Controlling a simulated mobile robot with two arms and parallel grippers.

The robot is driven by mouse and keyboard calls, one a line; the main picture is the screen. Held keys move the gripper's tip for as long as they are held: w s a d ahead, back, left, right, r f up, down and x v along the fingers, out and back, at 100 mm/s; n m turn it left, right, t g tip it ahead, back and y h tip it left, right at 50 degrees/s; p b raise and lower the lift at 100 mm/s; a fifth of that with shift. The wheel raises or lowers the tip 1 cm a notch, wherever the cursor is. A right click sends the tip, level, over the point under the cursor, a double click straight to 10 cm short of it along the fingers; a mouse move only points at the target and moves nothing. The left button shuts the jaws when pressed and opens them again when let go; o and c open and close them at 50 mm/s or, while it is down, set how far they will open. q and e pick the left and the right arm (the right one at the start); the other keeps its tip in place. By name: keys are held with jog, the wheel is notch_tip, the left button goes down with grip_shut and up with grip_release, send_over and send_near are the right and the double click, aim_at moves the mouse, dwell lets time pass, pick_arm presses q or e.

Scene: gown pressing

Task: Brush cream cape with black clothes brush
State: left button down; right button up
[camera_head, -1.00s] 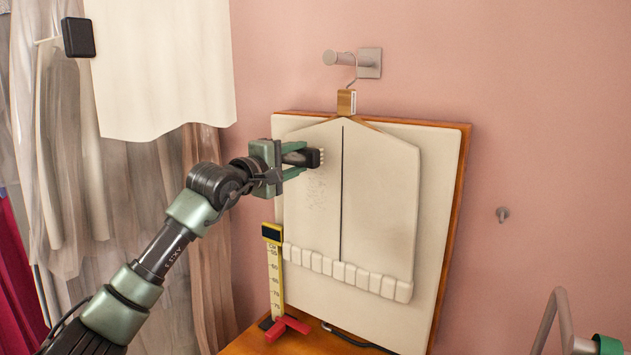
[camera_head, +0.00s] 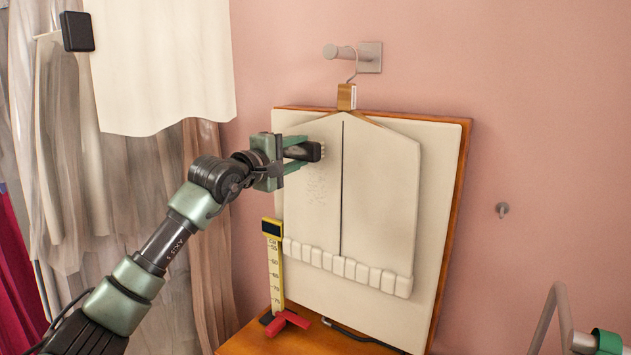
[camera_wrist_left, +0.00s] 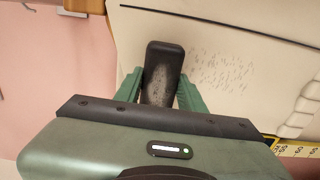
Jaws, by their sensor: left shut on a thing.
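The cream cape (camera_head: 380,190) hangs on a wooden hanger (camera_head: 346,97) from a wall hook, in front of a padded board. A dark vertical line runs down its middle and a scalloped band lines its hem. A patch of small dark specks shows on its left half. My left gripper (camera_head: 297,153) is shut on the black clothes brush (camera_head: 304,151), bristles toward the cape's upper left, just above the specks. In the left wrist view the brush (camera_wrist_left: 164,72) sits between the green fingers, beside the specks. Whether the bristles touch the cloth is unclear.
A yellow ruler stand (camera_head: 275,275) with a red foot stands on the wooden table (camera_head: 250,340) below the cape's left edge. The padded board (camera_head: 440,200) leans on the pink wall. A white cloth (camera_head: 165,65) and curtains are at left. A small knob (camera_head: 502,209) is at right.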

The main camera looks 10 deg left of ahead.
pick_arm(q)
jog(key=shift+w+d, duration=0.25)
jog(key=shift+w, duration=0.4)
jog(key=shift+f+b, duration=1.7)
jog(key=shift+f, duration=0.55)
jog(key=shift+f+b, duration=1.95)
jog(key=shift+f, duration=0.3)
